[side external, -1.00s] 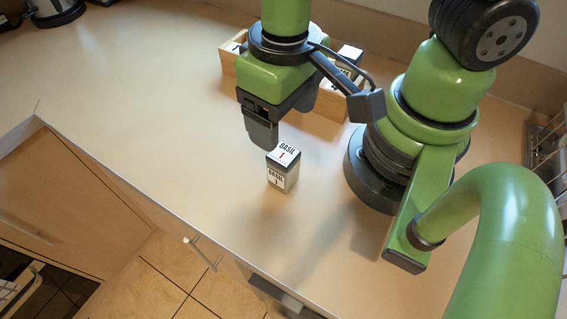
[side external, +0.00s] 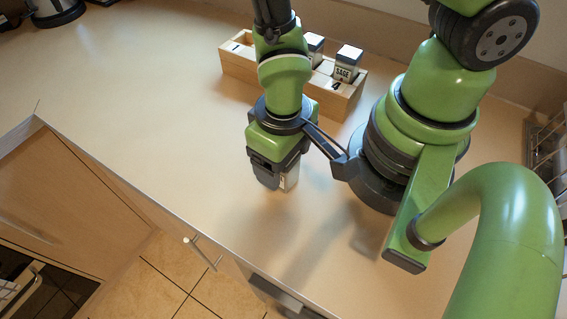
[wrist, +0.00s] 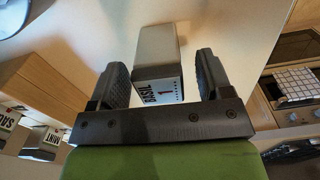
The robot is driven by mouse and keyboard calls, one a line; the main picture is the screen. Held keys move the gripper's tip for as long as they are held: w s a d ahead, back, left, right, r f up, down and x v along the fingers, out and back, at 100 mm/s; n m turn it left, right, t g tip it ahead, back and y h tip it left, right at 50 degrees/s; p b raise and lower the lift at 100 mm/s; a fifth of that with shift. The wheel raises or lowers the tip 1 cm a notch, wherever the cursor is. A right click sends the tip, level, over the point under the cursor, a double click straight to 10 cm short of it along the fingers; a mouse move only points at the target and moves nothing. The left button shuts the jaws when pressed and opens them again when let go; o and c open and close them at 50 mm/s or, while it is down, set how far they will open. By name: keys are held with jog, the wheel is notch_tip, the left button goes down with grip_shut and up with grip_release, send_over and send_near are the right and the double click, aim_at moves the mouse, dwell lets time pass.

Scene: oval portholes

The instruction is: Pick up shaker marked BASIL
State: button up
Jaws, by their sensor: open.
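The BASIL shaker (wrist: 158,58), a grey box-shaped one with a white label marked BASIL and 1, stands on the counter. In the wrist view it is between the two dark fingers of my gripper (wrist: 160,80), with a visible gap at each side. In the side view my gripper (side external: 277,180) is lowered over the shaker (side external: 291,178), hiding most of it; only a pale strip of its side shows. My gripper is open around it.
A wooden rack (side external: 343,100) with numbered slots stands behind, holding a SAGE shaker (side external: 347,64) and another shaker (side external: 313,46). MINT (wrist: 46,139) shows at the wrist view's left. The counter (side external: 150,110) is clear to the left; its front edge is near.

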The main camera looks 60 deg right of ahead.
jog(key=shift+f, duration=0.5)
jog(key=c, duration=1)
